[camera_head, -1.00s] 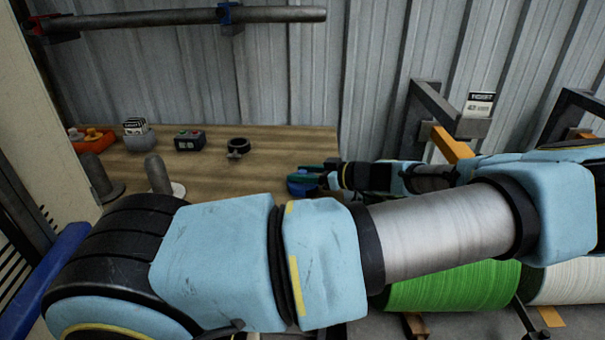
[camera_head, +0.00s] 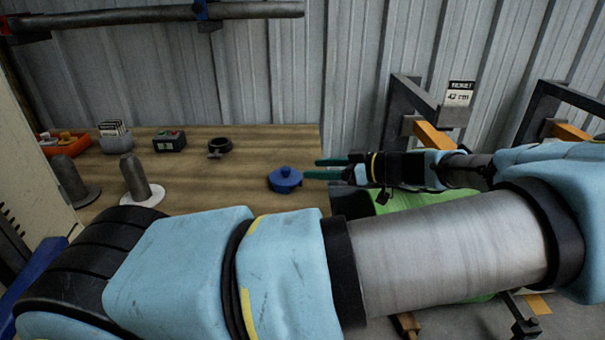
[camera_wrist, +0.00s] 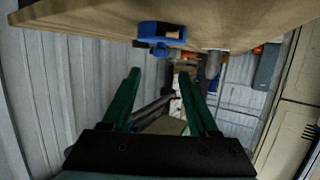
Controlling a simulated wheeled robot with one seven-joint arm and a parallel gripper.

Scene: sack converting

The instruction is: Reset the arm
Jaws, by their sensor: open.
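My gripper (camera_head: 332,169) has two green fingers and shows right of the blue object in the head view, by the right edge of the wooden table (camera_head: 225,180). In the wrist view my gripper (camera_wrist: 163,98) is open, with its fingers apart and nothing between them. A round blue object with a knob (camera_head: 285,179) sits near the table's right edge, just left of the fingertips and apart from them. It also shows in the wrist view (camera_wrist: 160,36), at the table edge. My arm covers much of the head view's lower half.
A black ring-shaped part (camera_head: 220,147), a button box (camera_head: 169,142), a card holder (camera_head: 115,138), an orange bin (camera_head: 62,143) and two grey posts (camera_head: 134,178) stand on the table. A green roll (camera_head: 425,199) lies behind my arm. Grey brackets (camera_head: 415,103) stand at the right.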

